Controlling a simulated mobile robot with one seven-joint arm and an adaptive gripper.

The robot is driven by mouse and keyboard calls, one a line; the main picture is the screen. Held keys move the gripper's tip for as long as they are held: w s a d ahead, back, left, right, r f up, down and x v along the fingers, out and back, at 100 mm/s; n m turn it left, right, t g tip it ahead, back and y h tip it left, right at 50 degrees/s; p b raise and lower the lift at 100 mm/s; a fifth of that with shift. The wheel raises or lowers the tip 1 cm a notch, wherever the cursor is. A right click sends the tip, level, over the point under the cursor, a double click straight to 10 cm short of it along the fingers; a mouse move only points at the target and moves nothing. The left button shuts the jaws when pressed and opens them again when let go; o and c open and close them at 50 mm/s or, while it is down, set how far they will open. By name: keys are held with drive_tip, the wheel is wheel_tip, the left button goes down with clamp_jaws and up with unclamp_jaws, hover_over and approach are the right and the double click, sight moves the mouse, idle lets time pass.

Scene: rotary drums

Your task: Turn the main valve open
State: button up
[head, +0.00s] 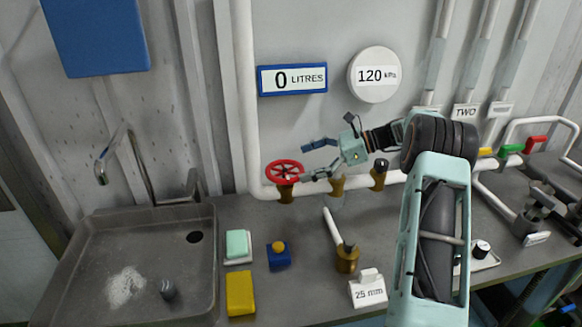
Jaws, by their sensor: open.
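A red handwheel (285,170), the likely main valve, sits on a brass fitting on the white pipe (310,186) at the back of the bench. My gripper (308,162) is just right of the wheel, coming in from the right with its fingers apart. The upper finger is above and right of the wheel; the lower finger is close to the wheel's right rim. I cannot tell whether it touches. Nothing is seen between the fingers. The blue display (292,79) reads 0 LITRES and the round gauge (374,75) reads 120 kPa.
A sink (150,225) is at left. On the bench are a green soap block (238,244), a blue box with a yellow knob (279,255), a yellow block (240,293), a brass valve (346,257) and a 25 mm sign (368,290). Two more brass fittings stand right of the wheel.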

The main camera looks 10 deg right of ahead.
drive_tip(key=v, duration=0.7)
drive_tip(key=shift+d, duration=0.2)
drive_tip(key=shift+s, duration=0.1)
